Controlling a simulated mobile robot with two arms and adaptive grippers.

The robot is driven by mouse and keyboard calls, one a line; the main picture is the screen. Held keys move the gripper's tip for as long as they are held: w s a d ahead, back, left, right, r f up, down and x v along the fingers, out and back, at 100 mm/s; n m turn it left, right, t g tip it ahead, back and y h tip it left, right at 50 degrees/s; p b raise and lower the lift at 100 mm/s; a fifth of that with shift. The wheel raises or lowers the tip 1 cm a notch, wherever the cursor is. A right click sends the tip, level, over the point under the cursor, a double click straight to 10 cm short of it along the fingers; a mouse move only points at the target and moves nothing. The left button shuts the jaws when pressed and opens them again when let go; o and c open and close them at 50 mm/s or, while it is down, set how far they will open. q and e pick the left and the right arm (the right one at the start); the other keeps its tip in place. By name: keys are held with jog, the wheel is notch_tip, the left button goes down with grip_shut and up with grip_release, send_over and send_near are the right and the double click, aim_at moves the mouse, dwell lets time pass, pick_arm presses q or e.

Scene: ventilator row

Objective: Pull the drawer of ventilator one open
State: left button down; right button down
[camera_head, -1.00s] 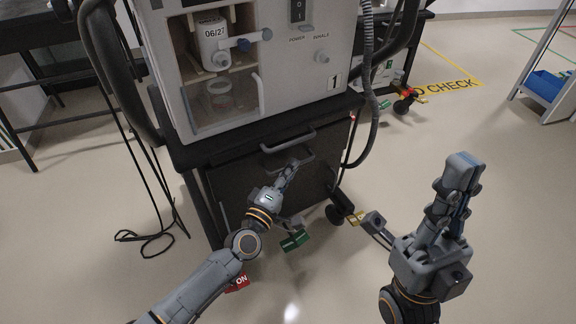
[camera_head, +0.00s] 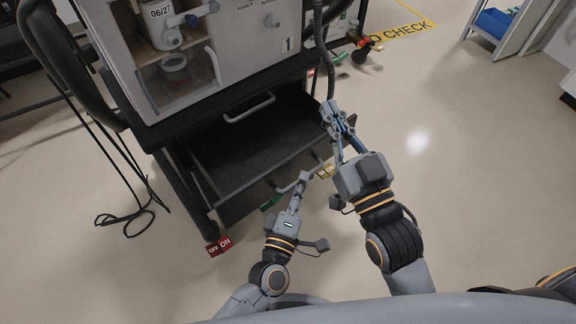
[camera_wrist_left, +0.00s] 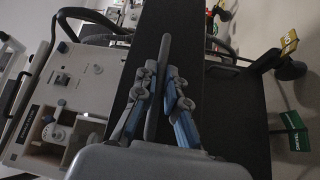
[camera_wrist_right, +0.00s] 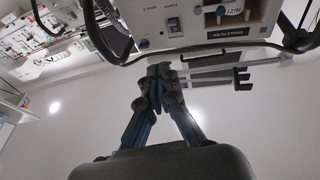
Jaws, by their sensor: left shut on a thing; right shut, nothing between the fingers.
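Ventilator one (camera_head: 238,45), a pale box marked 1, stands on a dark cart. Its black drawer (camera_head: 245,150) is pulled out towards me, and its empty-looking inside shows from above. My left gripper (camera_head: 304,177) is shut on the drawer's grey handle (camera_head: 284,187) at the drawer's front. In the left wrist view the handle (camera_wrist_left: 164,50) runs between the fingers (camera_wrist_left: 160,90). My right gripper (camera_head: 332,106) is shut and empty, beside the cart's right side; its fingertips meet in the right wrist view (camera_wrist_right: 160,72).
A fixed grey handle (camera_head: 250,108) sits on the cart above the drawer. A red OFF/ON pedal tag (camera_head: 219,246) is at the cart's front left wheel. Loose black cables (camera_head: 135,220) lie on the floor at left. A hose (camera_head: 322,50) hangs at right.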

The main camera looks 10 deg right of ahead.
pick_arm(q)
jog(key=shift+s+d, duration=0.3)
jog(key=shift+s, duration=0.2)
jog(key=shift+s+d, duration=0.25)
jog(key=shift+s, duration=0.2)
pick_arm(e)
jog(key=shift+w+f+g, duration=0.15)
jog(key=shift+f+g, duration=0.25)
jog(key=shift+f, duration=0.3)
pick_arm(q)
jog(key=c, duration=1.4)
grip_release()
jog(key=v, duration=1.2)
jog(key=shift+a, duration=0.1)
